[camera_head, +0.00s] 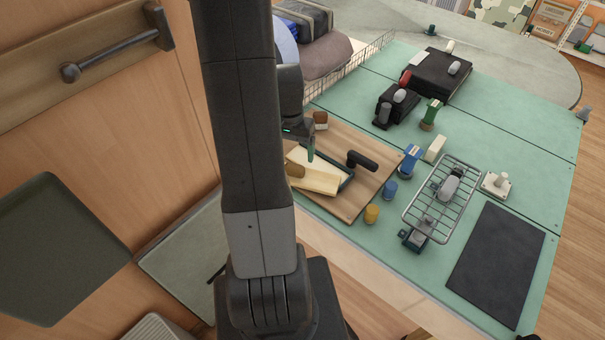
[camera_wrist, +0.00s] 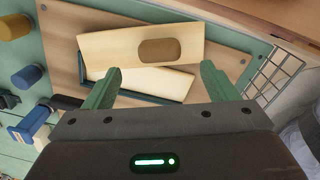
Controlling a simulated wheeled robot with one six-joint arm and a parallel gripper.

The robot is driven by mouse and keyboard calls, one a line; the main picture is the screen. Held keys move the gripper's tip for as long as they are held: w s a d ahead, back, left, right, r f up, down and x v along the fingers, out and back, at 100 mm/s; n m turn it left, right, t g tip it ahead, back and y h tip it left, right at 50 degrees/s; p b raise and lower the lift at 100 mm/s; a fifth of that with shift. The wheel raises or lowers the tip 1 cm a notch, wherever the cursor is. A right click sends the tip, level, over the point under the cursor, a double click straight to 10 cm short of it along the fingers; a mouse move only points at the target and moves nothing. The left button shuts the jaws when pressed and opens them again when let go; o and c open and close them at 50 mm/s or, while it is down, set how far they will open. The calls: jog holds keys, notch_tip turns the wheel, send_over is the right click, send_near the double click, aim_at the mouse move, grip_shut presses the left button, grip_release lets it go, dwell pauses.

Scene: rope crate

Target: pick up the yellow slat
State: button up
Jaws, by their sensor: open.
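A pale yellow slat (camera_wrist: 108,48) lies on the brown board with a brown rounded block (camera_wrist: 160,50) on top of it. In the head view the slat (camera_head: 318,182) lies near the board's front edge. A second, paler slat (camera_wrist: 150,82) lies beside it in the wrist view, partly over a dark green frame (camera_wrist: 90,76). My gripper (camera_wrist: 161,84) is open and empty, with green fingers either side of the paler slat in the picture. I cannot tell its height above them. In the head view my arm hides part of the board, and one finger (camera_head: 310,150) shows.
The brown board (camera_head: 352,207) lies on a green mat (camera_head: 480,120). A black handle-like object (camera_head: 362,160) and a brown block (camera_head: 320,119) are on the board. Blue (camera_head: 390,190) and yellow (camera_head: 372,213) cylinders and a wire rack (camera_head: 410,215) stand to the right. A wire fence (camera_wrist: 275,80) is close by.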

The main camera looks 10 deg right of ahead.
aim_at(295, 165)
jog(key=shift+d+f+p, duration=0.15)
jog(key=shift+f+p, duration=0.55)
jog(key=shift+f, duration=2.7)
jog(key=shift+c, duration=0.4)
jog(key=c, duration=1.4)
jog(key=shift+r, duration=0.1)
jog(key=shift+r+b, duration=0.6)
jog(key=shift+r, duration=4.35)
